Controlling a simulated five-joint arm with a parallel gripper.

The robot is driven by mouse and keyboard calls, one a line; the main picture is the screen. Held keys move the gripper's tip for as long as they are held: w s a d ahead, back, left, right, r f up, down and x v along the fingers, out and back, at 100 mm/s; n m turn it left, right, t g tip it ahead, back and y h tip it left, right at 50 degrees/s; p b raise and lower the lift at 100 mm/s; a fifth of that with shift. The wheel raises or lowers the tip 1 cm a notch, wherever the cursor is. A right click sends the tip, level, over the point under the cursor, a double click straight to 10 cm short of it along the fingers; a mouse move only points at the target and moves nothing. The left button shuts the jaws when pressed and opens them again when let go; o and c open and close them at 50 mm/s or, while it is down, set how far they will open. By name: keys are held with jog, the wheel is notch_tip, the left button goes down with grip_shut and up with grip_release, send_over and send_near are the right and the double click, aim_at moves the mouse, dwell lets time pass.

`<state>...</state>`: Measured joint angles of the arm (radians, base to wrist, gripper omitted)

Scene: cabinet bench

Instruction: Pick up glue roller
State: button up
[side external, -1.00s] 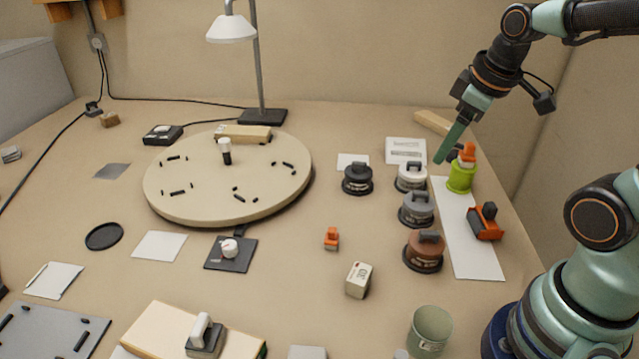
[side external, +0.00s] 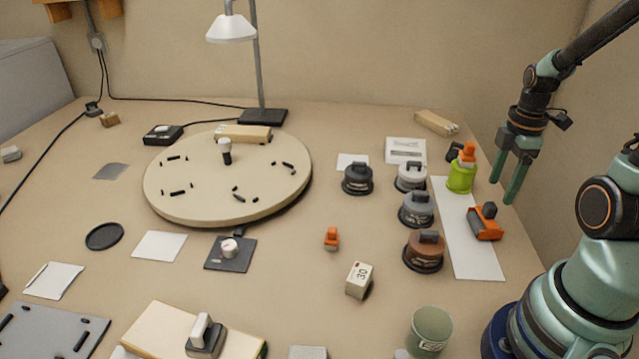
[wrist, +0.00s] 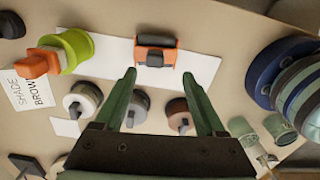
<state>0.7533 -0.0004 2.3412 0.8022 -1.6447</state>
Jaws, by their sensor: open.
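The glue roller, which I take to be the orange tool with a dark roller and dark handle (side external: 485,224), lies on the right part of a long white sheet (side external: 466,240). It also shows in the wrist view (wrist: 154,52), just beyond the fingertips and centred between them. My gripper (side external: 502,192) is open and empty, with its two green fingers pointing down above and behind the roller. In the wrist view the gripper (wrist: 159,73) has its fingers spread on either side of the roller's line, apart from it.
A lime-green bottle with an orange top (side external: 461,177) stands at the sheet's far end. Round handled pots in white (side external: 410,178), grey (side external: 416,211) and brown (side external: 423,253) line the sheet's left side. A green cup (side external: 429,333) stands near the front.

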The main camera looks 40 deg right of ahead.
aim_at(492, 205)
jog(key=shift+w+d+f, duration=0.15)
jog(key=shift+f, duration=1.6)
jog(key=shift+w+d+f, duration=0.15)
jog(key=shift+f, duration=1.6)
grip_shut()
